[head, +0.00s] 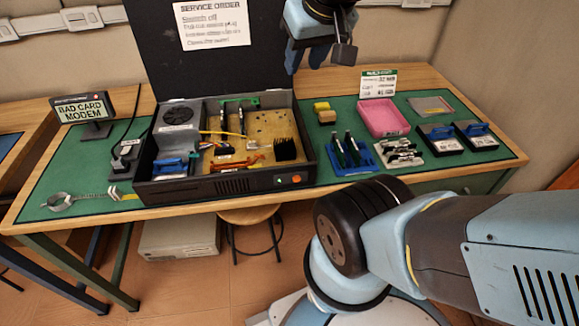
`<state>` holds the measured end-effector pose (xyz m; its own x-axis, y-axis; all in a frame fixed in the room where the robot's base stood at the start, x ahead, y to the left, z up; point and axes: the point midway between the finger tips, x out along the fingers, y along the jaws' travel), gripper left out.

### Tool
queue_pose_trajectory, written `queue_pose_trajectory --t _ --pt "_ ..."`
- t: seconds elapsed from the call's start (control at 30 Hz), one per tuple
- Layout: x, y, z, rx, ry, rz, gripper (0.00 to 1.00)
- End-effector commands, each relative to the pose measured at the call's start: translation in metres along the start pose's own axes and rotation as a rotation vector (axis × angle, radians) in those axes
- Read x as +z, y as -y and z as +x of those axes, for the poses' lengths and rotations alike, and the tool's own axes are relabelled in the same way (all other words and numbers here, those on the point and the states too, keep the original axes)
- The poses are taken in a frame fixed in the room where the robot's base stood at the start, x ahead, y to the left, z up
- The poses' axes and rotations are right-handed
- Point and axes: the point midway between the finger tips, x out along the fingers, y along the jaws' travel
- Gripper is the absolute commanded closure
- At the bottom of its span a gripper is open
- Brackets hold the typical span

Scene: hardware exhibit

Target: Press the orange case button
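The open computer case (163,190) stands on the green mat of the workbench, its lid raised at the back. The small round orange case button (296,179) is at the right end of its dark front panel. A green button or light (279,180) sits just left of it. My gripper (322,58) hangs at the top of the head view, above and behind the case, well apart from the orange button. It is partly cut off by the top edge, and whether its fingers are open or shut is unclear.
Right of the case are a blue rack (351,160) with cards, a pink tray (383,118) and dark blocks with blue handles (440,138). A stool (249,215) is below.

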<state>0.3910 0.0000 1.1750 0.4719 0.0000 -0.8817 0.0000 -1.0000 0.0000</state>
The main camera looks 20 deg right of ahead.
Motion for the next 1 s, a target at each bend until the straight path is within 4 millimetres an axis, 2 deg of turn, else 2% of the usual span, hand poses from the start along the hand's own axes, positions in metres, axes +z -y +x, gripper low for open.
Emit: queue_pose_trajectory --t 0.03,0.37,1.0 --pt "0.0 0.0 0.0 0.0 0.0 0.0 0.69" --pt "0.0 0.0 0.0 0.0 0.0 0.0 1.0" --pt "0.0 0.0 0.0 0.0 0.0 0.0 1.0"
